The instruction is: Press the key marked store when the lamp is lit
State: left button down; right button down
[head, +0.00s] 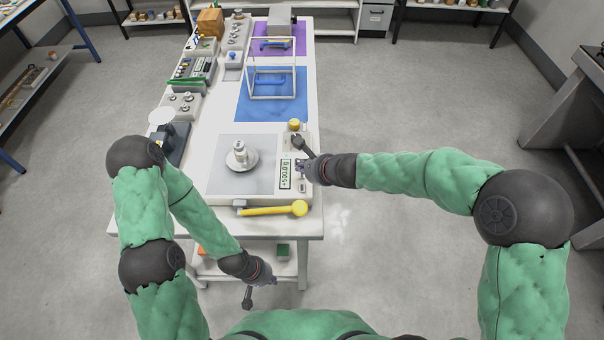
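A scale (280,140) stands at the near end of the long white table. A metal weight (239,146) sits on its round pan (254,160). The green display (286,174) on the scale's right side reads about +500.0 g. A small key (302,187) shows beside the display; its marking is too small to read. I cannot identify a lit lamp. My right gripper (300,170) is over the scale's right edge, close to the display, and hides part of the panel; no held object shows. My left gripper (272,282) hangs low in front of the table, apart from the scale.
A yellow round cap (294,124) is behind my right gripper. A white frame (272,82) stands on a blue mat (257,110) farther back. Instruments and weights line the table's left side.

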aim_at(303, 177)
jog(key=shift+f, duration=0.1)
jog(key=shift+f+b, duration=0.3)
jog(key=shift+b, duration=0.15)
jog(key=shift+f+b, duration=0.35)
jog(key=shift+b, duration=0.05)
dwell(0.7)
jog(key=shift+r, duration=0.1)
jog(key=shift+r+p, duration=0.7)
jog(key=shift+p, duration=0.05)
notch_tip(303, 177, up, 5)
jog(key=p, duration=0.4)
jog(key=shift+p, duration=0.3)
